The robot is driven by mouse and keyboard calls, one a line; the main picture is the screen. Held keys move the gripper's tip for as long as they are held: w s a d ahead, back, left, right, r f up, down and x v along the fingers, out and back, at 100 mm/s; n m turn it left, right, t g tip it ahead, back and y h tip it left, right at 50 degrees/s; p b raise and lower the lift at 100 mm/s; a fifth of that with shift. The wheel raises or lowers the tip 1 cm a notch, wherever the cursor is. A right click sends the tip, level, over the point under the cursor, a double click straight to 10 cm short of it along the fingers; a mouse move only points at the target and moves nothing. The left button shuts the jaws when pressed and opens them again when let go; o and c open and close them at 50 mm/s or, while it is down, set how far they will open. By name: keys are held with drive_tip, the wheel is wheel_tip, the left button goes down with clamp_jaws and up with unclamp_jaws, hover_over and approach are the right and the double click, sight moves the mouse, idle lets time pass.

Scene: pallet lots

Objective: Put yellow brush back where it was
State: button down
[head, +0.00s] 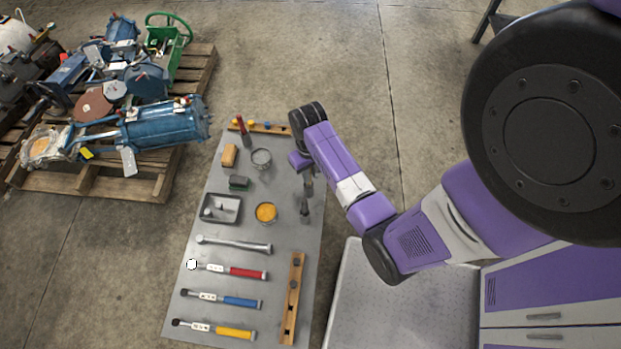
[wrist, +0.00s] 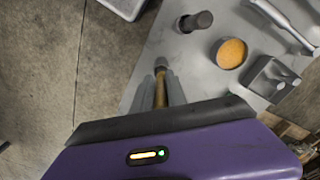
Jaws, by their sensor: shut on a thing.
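My gripper (head: 308,180) is low over the right edge of the grey table (head: 222,290), beyond the orange-filled can. In the wrist view its fingers are shut on a slim yellow-brown handle (wrist: 161,90) with a grey end, which seems to be the yellow brush. In the head view the gripper and arm mostly hide the brush. I cannot tell whether its end touches the table. A wooden rack (head: 275,129) with small coloured tops stands at the table's far end, with a red-handled tool (head: 243,132) upright beside it.
A dark cylinder (head: 305,212) and the orange-filled can (head: 266,212) stand near the gripper. A second wooden rack (head: 292,300) lies along the near right edge.

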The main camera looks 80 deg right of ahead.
drive_tip(key=shift+f, duration=1.85)
drive_tip(key=c, duration=1.3)
unclamp_jaws()
drive_tip(key=shift+c, duration=0.2)
